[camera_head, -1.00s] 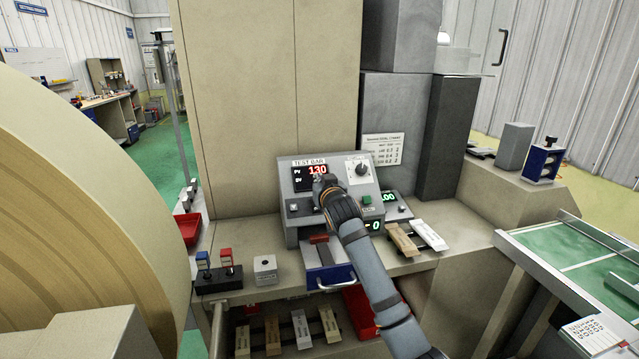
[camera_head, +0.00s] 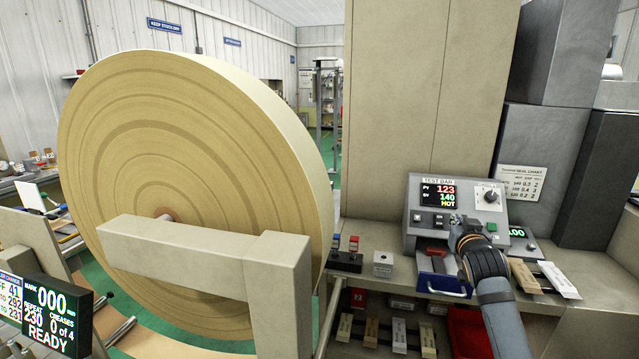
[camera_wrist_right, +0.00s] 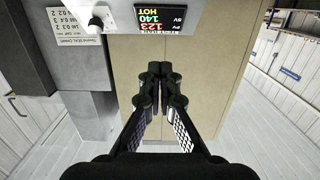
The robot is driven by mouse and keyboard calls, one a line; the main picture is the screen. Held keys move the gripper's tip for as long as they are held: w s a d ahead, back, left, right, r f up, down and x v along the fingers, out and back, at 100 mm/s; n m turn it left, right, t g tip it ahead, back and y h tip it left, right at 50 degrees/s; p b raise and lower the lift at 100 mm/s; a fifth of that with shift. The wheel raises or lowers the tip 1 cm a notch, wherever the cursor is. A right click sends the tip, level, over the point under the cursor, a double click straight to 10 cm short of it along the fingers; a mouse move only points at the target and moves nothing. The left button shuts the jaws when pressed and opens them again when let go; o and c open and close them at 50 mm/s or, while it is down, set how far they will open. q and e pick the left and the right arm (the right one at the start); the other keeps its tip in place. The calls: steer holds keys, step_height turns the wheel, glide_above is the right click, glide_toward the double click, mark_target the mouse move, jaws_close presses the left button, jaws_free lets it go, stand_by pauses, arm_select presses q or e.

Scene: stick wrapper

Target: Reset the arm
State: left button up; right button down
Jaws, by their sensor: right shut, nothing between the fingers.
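My right arm comes in from the lower right in the head view, and my right gripper (camera_head: 461,222) is in front of the lower part of the grey test bar console (camera_head: 415,240). In the right wrist view, the two black fingers of the right gripper (camera_wrist_right: 160,72) meet at their tips with nothing between them. The console's display (camera_head: 438,192) reads 123 over 140 and HOT; it also shows upside down in the wrist view (camera_wrist_right: 137,18). A knob (camera_head: 490,196) sits at its upper right. My left gripper is not in view.
A large paper roll (camera_head: 210,130) with a beige beam (camera_head: 190,258) fills the left. A ready screen (camera_head: 50,318) is at lower left. Red and blue switches (camera_head: 345,258) and a small grey box (camera_head: 383,264) stand on the shelf. Sample strips (camera_head: 555,280) lie right of the console.

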steer(key=s+a+f+n+g+y, duration=0.1)
steer(key=s+a+f+g, duration=0.2)
steer(key=s+f, duration=0.65)
steer(key=s+a+f+n+g+y, duration=0.1)
steer(key=s+a+f+g, duration=0.25)
steer(key=s+f, duration=0.65)
steer(key=s+a+f+n+g+y, duration=0.1)
steer(key=s+a+f+g, duration=0.15)
steer(key=s+f, duration=0.65)
steer(key=s+a+f+n+g+y, duration=0.15)
steer(key=s+f+g, duration=0.25)
steer(key=s, duration=0.8)
step_height(320, 180, down, 22)
steer(key=s+d+m+g+h+p, duration=0.1)
steer(key=s+d+p, duration=0.1)
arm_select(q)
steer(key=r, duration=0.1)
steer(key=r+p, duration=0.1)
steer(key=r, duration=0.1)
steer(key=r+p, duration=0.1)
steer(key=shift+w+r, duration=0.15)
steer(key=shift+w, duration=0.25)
arm_select(e)
steer(key=s+f+g, duration=0.1)
steer(key=s+f, duration=1.4)
steer(key=s, duration=0.4)
steer(key=shift+d+f, duration=0.4)
steer(key=shift+d, duration=0.05)
